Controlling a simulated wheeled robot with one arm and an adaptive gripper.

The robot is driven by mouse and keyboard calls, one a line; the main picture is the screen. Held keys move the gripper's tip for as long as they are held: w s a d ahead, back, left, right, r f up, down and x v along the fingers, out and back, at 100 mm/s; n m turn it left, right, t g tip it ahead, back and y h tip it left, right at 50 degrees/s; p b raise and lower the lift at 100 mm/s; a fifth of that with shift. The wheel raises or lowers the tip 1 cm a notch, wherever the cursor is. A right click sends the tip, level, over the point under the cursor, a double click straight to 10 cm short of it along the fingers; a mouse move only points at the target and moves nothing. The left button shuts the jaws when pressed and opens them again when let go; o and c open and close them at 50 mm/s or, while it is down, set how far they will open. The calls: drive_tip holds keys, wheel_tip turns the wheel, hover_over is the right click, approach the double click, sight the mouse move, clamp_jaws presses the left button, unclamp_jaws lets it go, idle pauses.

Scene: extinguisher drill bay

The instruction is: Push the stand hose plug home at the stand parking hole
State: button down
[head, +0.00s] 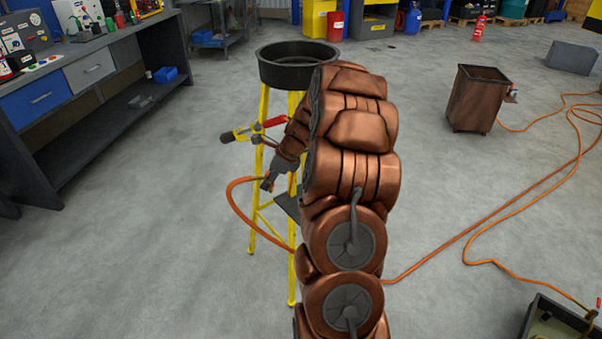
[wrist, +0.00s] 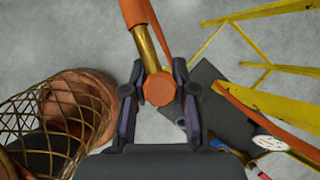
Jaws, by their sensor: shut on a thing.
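The yellow stand (head: 262,150) carries a round black pan (head: 292,66) and stands in the middle of the head view, partly behind my arm. My gripper (head: 267,183) is beside its legs, below a brass fitting (head: 246,132) with a red handle. In the wrist view my gripper (wrist: 159,92) is shut on the stand hose plug (wrist: 158,88), whose orange faceted end sits between the fingers. A brass stem (wrist: 147,48) runs from it to an orange sleeve. An orange hose (head: 236,205) loops down near the gripper. I cannot make out the parking hole.
A dark plate (wrist: 208,82) lies close right of the fingers, with yellow stand legs (wrist: 268,40) beyond. A workbench (head: 75,90) stands at left. A brown bin (head: 477,100) and a trailing orange hose (head: 480,225) are at right.

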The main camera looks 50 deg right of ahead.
drive_tip(key=s+d+f+m+t+h+b, duration=0.1)
drive_tip(key=s+d+f+m+h+b, duration=0.2)
drive_tip(key=d+m, duration=0.5)
drive_tip(key=shift+s+f+h+b, duration=0.15)
drive_tip(key=shift+s+h+b, duration=0.25)
drive_tip(key=shift+s+b, duration=0.65)
drive_tip(key=shift+s+d+p, duration=0.1)
drive_tip(key=shift+s+p, duration=0.05)
drive_tip(key=shift+p, duration=1.65)
drive_tip(key=shift+f, duration=1.35)
idle(0.4)
drive_tip(key=shift+r+p, duration=0.1)
drive_tip(key=shift+p, duration=0.45)
idle(0.5)
drive_tip(key=shift+f, duration=0.8)
idle(0.8)
